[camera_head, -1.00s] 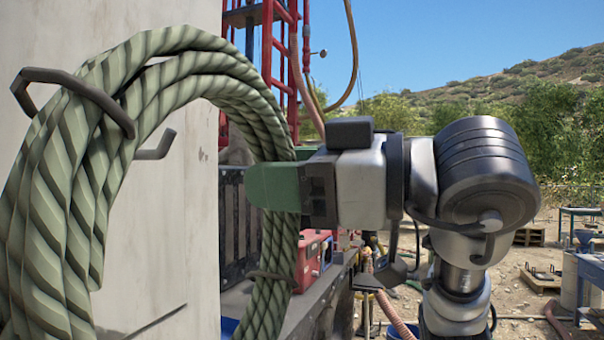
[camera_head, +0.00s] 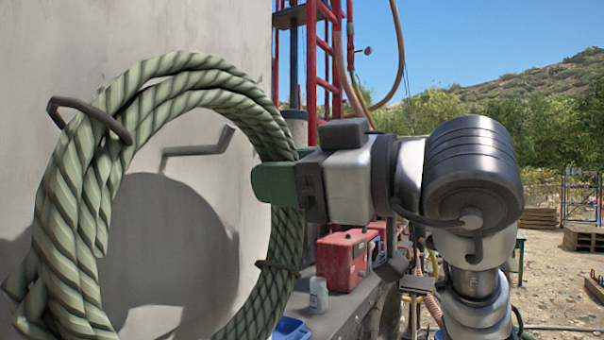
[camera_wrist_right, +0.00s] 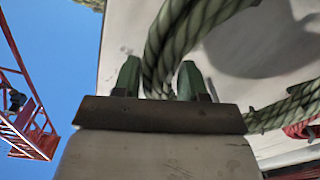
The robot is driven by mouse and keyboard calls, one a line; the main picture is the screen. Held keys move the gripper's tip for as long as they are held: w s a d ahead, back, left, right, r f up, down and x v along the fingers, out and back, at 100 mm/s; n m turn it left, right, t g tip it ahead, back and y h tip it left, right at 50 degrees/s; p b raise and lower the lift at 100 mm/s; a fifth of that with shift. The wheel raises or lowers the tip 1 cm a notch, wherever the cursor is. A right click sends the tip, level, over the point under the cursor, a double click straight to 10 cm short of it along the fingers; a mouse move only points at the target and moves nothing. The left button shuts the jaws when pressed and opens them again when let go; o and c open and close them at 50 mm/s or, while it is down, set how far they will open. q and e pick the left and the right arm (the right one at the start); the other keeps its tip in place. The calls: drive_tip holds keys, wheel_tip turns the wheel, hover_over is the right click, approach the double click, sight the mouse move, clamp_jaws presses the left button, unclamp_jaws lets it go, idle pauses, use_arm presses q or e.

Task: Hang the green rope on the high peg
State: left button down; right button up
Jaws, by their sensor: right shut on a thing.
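The green rope (camera_head: 62,215) is a thick coil with dark ties around it, held upright in front of the wall. My right gripper (camera_head: 275,183) is shut on the right side of the coil. In the right wrist view, the green fingers of the right gripper (camera_wrist_right: 159,80) stand on either side of the rope (camera_wrist_right: 176,45). My left gripper is not in view.
The pale concrete wall (camera_head: 190,50) fills the left side and carries the coil's shadow. Below the gripper, a ledge holds a red box (camera_head: 343,262), a small white bottle (camera_head: 318,295) and a blue tray (camera_head: 291,329). A red metal frame (camera_head: 312,70) stands behind.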

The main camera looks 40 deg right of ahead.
drive_tip(key=shift+w+a+f, duration=0.3)
drive_tip(key=shift+w+f, duration=0.15)
drive_tip(key=shift+w, duration=0.15)
drive_tip(key=shift+w+f+b, duration=0.15)
drive_tip(key=shift+f+b, duration=0.2)
drive_tip(key=shift+b, duration=0.05)
drive_tip(key=shift+a, duration=0.1)
